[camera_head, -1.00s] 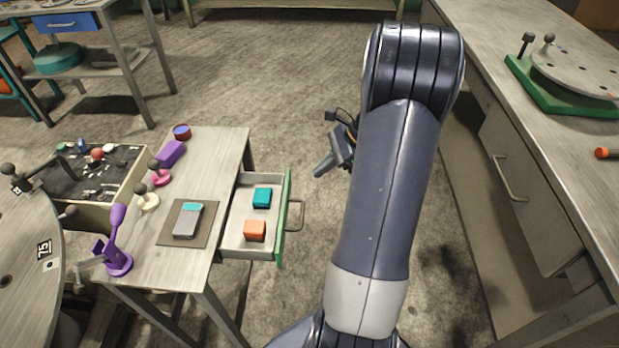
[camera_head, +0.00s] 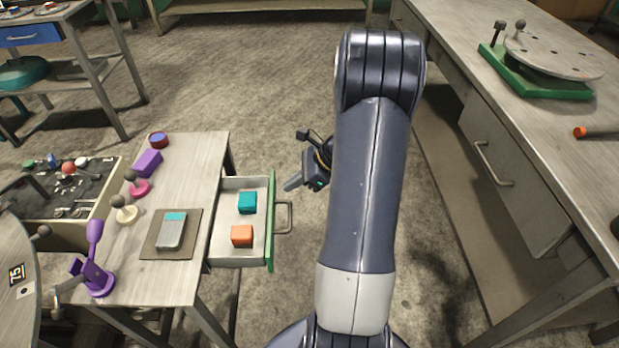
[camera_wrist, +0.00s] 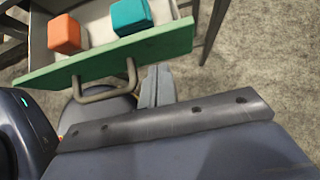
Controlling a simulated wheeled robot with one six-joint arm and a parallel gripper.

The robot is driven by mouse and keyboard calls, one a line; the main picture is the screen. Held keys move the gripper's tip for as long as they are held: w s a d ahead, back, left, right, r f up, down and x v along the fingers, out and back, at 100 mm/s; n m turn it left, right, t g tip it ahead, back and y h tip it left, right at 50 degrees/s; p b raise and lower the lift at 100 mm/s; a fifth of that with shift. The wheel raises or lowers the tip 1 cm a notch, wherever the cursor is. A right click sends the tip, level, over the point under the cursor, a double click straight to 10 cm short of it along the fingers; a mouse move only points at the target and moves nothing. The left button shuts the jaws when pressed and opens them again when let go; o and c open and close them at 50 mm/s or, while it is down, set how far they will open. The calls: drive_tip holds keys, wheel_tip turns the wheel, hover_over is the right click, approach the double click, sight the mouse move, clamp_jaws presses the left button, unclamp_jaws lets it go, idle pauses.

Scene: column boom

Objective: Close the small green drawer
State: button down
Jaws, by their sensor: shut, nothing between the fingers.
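The small green drawer (camera_head: 271,222) stands pulled out from the right side of a small wooden table. Its green front and grey bar handle (camera_head: 284,217) face right. A teal block (camera_head: 247,202) and an orange block (camera_head: 242,236) lie inside it. My gripper (camera_head: 291,184) is shut and empty, to the right of the drawer front and apart from it. In the wrist view the shut fingers (camera_wrist: 158,84) show just right of the handle (camera_wrist: 104,88), near the green front (camera_wrist: 120,56); I cannot tell the exact gap.
The table top (camera_head: 196,190) holds a purple block (camera_head: 148,163), a phone-like grey item (camera_head: 171,230) on a mat, and several knobbed pieces. A workbench (camera_head: 520,140) stands at right.

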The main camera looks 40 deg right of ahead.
drive_tip(key=shift+w+a, duration=0.5)
drive_tip(key=shift+a, duration=0.3)
drive_tip(key=p, duration=0.1)
approach(233, 184)
drive_tip(key=a+f, duration=0.1)
drive_tip(key=a, duration=0.1)
drive_tip(key=a+f, duration=0.1)
drive_tip(key=a, duration=0.1)
drive_tip(key=a+f, duration=0.1)
drive_tip(key=a, duration=0.1)
drive_tip(key=shift+w+a+f, duration=0.1)
drive_tip(key=shift+a+f, duration=0.1)
drive_tip(key=shift+f, duration=0.05)
drive_tip(key=shift+w+a, duration=0.15)
drive_tip(key=shift+a, duration=0.05)
drive_tip(key=shift+r, duration=0.1)
